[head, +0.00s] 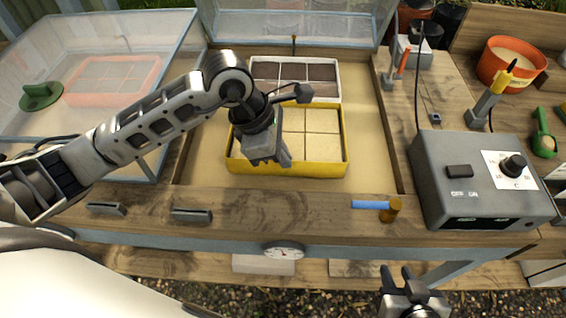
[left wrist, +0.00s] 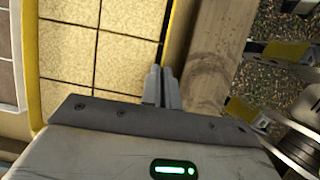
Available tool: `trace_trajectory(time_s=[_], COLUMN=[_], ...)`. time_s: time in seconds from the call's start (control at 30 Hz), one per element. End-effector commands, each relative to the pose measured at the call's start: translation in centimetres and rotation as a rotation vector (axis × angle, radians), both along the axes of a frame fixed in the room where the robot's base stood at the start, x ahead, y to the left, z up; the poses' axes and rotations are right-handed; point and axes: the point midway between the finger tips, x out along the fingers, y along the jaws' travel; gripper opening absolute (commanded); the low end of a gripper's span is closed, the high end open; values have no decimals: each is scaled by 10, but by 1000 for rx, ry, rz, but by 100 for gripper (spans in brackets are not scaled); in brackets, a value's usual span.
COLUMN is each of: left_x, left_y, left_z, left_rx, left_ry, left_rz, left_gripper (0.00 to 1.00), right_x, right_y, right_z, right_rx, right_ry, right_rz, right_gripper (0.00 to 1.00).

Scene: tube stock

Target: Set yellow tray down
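The yellow tray (head: 322,171), divided into square cells of tan material, is in the sand-coloured bed in front of the white tray. In the left wrist view its yellow rim (left wrist: 32,60) runs along the left and a near side runs to my fingers. My left gripper (head: 284,163) is at the tray's front wall, its two fingers close together around the rim, pointing down. The fingers also show in the left wrist view (left wrist: 161,88). The tray looks level; I cannot tell whether its bottom touches the bed. My right gripper (head: 398,270) is open and empty in front of the bench.
A white tray (head: 334,95) with dark cells stands behind the yellow one. A grey control box (head: 440,165) stands to the right. A blue-handled tool (head: 370,205) lies on the front ledge. A glazed lid (head: 30,100) is at left. Bare bed (head: 375,150) shows right of the tray.

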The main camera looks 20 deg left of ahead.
Motion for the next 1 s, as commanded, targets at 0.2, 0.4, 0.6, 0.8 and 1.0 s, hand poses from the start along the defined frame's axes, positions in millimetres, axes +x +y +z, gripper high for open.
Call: trace_trajectory(time_s=[0.2, 0.4, 0.6, 0.8, 1.0], left_x=[0, 0, -1, -1, -1], left_y=[-2, -2, -2, -2, 2], left_z=[-21, -20, -23, -23, -13], left_rx=[-7, -6, -2, -2, -1], left_ry=[-5, -5, 1, 1, -3], left_rz=[-2, -3, -3, -3, -2], left_gripper=[0, 0, 24, 24, 24], right_x=[2, 1, -1, -1, 0], right_y=[2, 2, 2, 1, 1], right_z=[-3, -3, -6, -6, -4], right_rx=[3, 3, 2, 2, 1], right_ry=[-6, -4, -1, -2, -3], right_rz=[7, 7, 7, 7, 7], right_gripper=[30, 30, 30, 30, 30])
